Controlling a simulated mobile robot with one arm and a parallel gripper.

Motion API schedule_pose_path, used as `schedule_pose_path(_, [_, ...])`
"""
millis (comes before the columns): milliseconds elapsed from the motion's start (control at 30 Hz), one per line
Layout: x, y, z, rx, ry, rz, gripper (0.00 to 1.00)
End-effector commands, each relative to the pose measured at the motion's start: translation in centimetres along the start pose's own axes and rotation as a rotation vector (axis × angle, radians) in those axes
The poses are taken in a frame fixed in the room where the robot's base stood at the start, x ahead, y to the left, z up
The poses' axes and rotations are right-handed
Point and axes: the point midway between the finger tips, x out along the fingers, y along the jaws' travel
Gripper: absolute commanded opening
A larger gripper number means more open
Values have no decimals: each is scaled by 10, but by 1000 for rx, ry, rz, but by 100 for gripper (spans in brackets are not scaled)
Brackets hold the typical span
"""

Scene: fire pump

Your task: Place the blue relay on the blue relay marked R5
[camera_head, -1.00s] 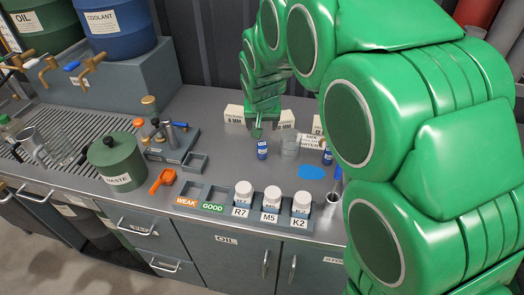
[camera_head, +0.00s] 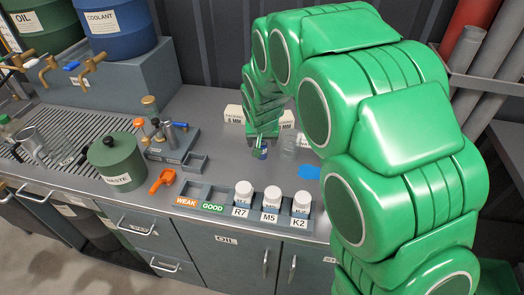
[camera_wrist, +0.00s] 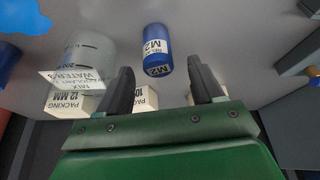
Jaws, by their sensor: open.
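A small blue relay (camera_head: 261,153) stands on the counter at the back, just under my gripper (camera_head: 263,139). In the wrist view the same blue relay (camera_wrist: 157,48) shows a white label reading M2. My gripper (camera_wrist: 161,72) is open, its two dark fingers on either side of the relay's near end, with gaps showing. No relay marked R5 can be read in these frames. The area right of the blue patch is hidden behind my arm in the head view.
A clear measuring beaker (camera_wrist: 88,50) stands close beside the relay, near packing boxes (camera_wrist: 72,105). A blue patch (camera_head: 308,172) lies on the counter. In front, a tray (camera_head: 228,214) holds white bottles R7, M5 and K2. A green waste pot (camera_head: 117,165) stands left.

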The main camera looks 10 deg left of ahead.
Motion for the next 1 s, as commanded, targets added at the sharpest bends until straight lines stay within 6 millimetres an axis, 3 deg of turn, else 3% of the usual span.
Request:
schedule_pose_path(400, [42,1,4,0,-3,1,67])
schedule_pose_path(700, [45,1,3,0,-1,0,65])
schedule_pose_path(1000, [44,1,3,0,0,0,19])
